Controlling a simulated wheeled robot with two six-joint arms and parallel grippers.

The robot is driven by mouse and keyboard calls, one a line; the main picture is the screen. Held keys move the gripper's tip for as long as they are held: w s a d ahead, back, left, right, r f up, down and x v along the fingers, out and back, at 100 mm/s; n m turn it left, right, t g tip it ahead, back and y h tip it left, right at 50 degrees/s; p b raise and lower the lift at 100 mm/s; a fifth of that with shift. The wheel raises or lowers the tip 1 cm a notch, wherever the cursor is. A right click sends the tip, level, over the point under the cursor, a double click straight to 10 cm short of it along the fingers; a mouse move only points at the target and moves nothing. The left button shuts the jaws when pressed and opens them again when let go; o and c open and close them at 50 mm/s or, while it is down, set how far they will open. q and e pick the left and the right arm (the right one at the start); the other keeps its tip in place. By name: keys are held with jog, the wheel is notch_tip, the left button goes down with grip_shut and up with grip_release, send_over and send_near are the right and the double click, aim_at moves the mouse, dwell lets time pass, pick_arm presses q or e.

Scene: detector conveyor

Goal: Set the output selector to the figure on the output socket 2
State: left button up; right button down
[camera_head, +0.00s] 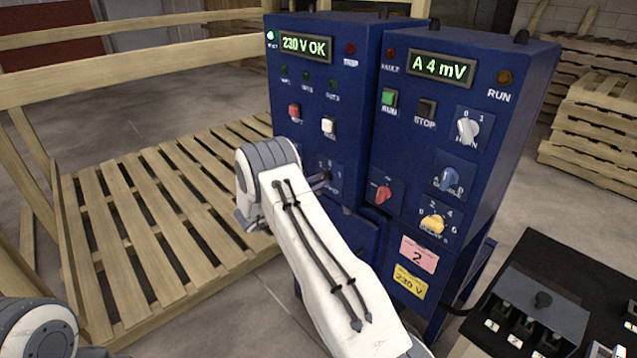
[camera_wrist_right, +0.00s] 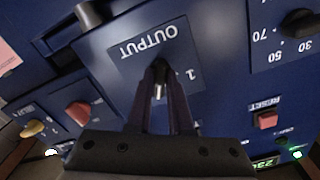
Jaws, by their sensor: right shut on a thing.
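The output selector (camera_wrist_right: 160,88) is on a dark plate lettered OUTPUT, upside down in the right wrist view. A figure 1 shows beside it on the right; other figures there are hidden by the fingers. My right gripper (camera_wrist_right: 160,75) is shut on the selector knob. In the head view my right gripper (camera_head: 322,178) is at the lower part of the left blue cabinet (camera_head: 335,95), mostly hidden behind my wrist. A pink card with a 2 (camera_head: 418,253) is on the right cabinet, above a yellow 230 V card (camera_head: 409,281). My left gripper is out of view.
The right cabinet carries a red knob (camera_head: 380,194), a blue knob (camera_head: 449,178), a yellow knob (camera_head: 433,224) and a white main switch (camera_head: 467,129). Displays read 230 V OK and A 4 mV. A grey socket box (camera_head: 543,299) with small white number tags sits on a black surface at right.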

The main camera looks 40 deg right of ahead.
jog(key=n, duration=0.5)
jog(key=shift+s+p, duration=0.1)
jog(key=shift+p, duration=0.2)
jog(key=shift+n, duration=0.3)
jog(key=c, duration=0.8)
grip_release()
jog(key=shift+s+a+b, duration=0.2)
jog(key=shift+a+b, duration=0.4)
jog(key=shift+a, duration=2.05)
jog(key=shift+s+a+b, duration=0.2)
jog(key=shift+a+b, duration=0.4)
jog(key=shift+a, duration=2)
